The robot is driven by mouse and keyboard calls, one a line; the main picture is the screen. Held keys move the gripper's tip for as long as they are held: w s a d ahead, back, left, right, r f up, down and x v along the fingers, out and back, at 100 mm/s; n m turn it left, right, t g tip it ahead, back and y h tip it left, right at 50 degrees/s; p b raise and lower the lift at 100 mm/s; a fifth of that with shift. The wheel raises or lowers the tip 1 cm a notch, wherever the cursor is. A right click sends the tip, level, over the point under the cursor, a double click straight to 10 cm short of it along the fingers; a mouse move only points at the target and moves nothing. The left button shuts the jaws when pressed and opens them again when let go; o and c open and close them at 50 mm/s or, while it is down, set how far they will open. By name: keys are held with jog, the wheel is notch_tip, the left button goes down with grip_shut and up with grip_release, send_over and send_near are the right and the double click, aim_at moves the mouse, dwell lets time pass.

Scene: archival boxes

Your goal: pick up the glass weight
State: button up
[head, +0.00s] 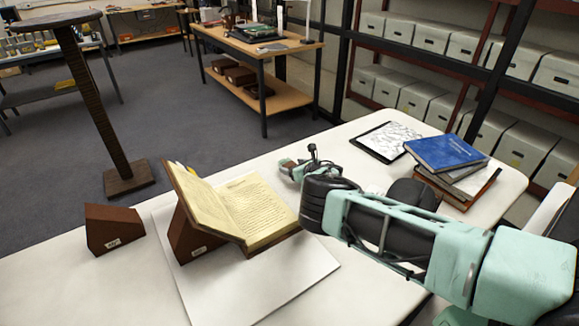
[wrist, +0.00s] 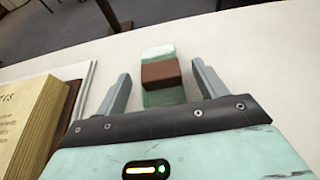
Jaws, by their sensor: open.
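A greenish glass weight (wrist: 158,51) with a brown band or block across its middle lies on the white table in the wrist view. My gripper (wrist: 161,72) is open, with one finger on each side of the weight and a gap visible on both sides. Nothing is held. In the head view my gripper (head: 297,170) is low over the table, just right of the open book, and mostly hides the weight.
An open book (head: 258,204) rests on a brown wedge (head: 190,240) over a white board, close to the left of my gripper. Another brown wedge (head: 113,228) stands farther left. A framed sheet (head: 386,140) and a stack of books (head: 446,152) lie at the right.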

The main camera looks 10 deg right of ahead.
jog(key=shift+w+a+f, duration=0.2)
jog(key=shift+w+f, duration=0.05)
jog(key=shift+w, duration=0.25)
jog(key=c, duration=1.2)
jog(key=shift+r, duration=0.1)
jog(key=shift+c, duration=0.2)
